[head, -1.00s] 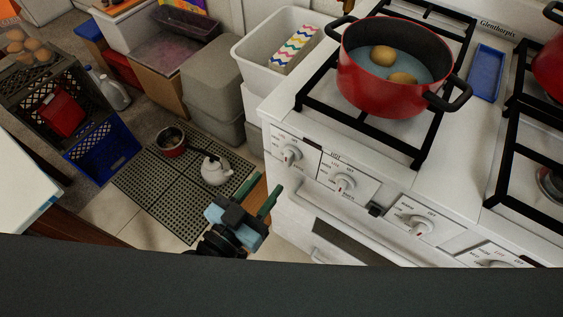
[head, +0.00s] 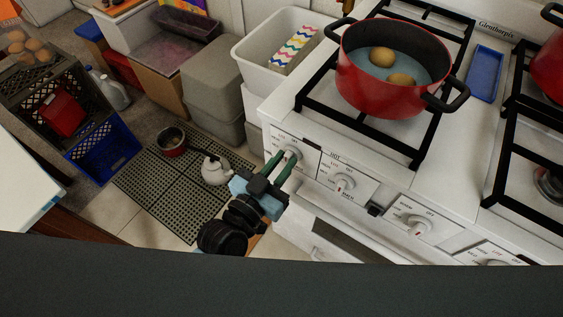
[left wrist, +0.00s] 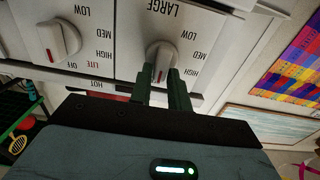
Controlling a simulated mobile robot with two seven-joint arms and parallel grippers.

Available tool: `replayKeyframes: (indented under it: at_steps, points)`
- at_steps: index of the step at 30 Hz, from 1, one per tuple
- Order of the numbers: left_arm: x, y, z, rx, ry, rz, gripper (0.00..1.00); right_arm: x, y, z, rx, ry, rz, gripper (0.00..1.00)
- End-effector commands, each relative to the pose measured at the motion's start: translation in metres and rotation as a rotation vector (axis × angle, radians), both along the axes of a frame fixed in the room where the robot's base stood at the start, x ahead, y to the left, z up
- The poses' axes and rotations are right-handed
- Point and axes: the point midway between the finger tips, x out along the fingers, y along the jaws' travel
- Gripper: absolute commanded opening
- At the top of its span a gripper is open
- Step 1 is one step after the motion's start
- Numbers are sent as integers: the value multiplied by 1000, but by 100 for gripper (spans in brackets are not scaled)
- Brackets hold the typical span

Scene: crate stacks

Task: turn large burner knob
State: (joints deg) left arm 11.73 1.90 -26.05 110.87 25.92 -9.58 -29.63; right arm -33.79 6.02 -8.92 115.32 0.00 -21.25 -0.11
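The large burner knob (left wrist: 160,56) is white with a red mark. It shows in the left wrist view under the word LARGE, and in the head view it is the leftmost knob (head: 291,154) on the stove front. My left gripper (head: 283,162) reaches up to this knob from the lower left. In the left wrist view the two green fingers (left wrist: 160,83) are apart, with their tips at either side of the knob's near end. Whether they touch it I cannot tell. My right gripper is in neither view.
A second knob (left wrist: 58,40) is close beside on the panel, with more knobs to the right in the head view. A red pot (head: 390,75) stands on the stove grate above. A white kettle (head: 216,170) and small pan (head: 171,141) rest on the floor mat.

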Motion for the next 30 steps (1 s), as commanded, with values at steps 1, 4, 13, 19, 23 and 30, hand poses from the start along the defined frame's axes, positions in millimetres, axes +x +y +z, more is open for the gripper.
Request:
replayKeyframes:
  at_steps: [1,4,13,19,23,30]
  points:
    - [0,0,0,0,0,0,12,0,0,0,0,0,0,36]
    - [0,0,0,0,0,0,0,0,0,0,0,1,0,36]
    - [0,0,0,-23,13,0,0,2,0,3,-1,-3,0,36]
    - [1,1,2,-103,58,0,0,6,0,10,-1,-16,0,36]
    - [1,2,2,-184,107,0,0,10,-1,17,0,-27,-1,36]
    - [2,4,0,-338,196,0,0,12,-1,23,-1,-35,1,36]
